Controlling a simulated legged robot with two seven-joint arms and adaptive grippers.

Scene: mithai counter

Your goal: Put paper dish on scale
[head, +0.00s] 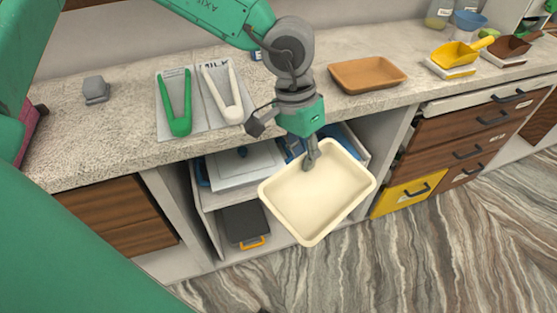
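A cream rectangular dish with raised walls (318,195), which I take as the paper dish, hangs in front of the counter edge, tilted and empty. My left gripper (311,158) reaches down from above, with its fingers shut on the dish's far edge. The fingertips are partly hidden by the dish wall. My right gripper is not in view. I cannot pick out a scale with certainty.
On the counter (120,140) are green tongs (178,115), white tongs (228,98), a brown tray (367,73), a grey block (95,88) and a yellow scoop (458,53). An open shelf (210,200) lies below. The counter's left part is mostly clear.

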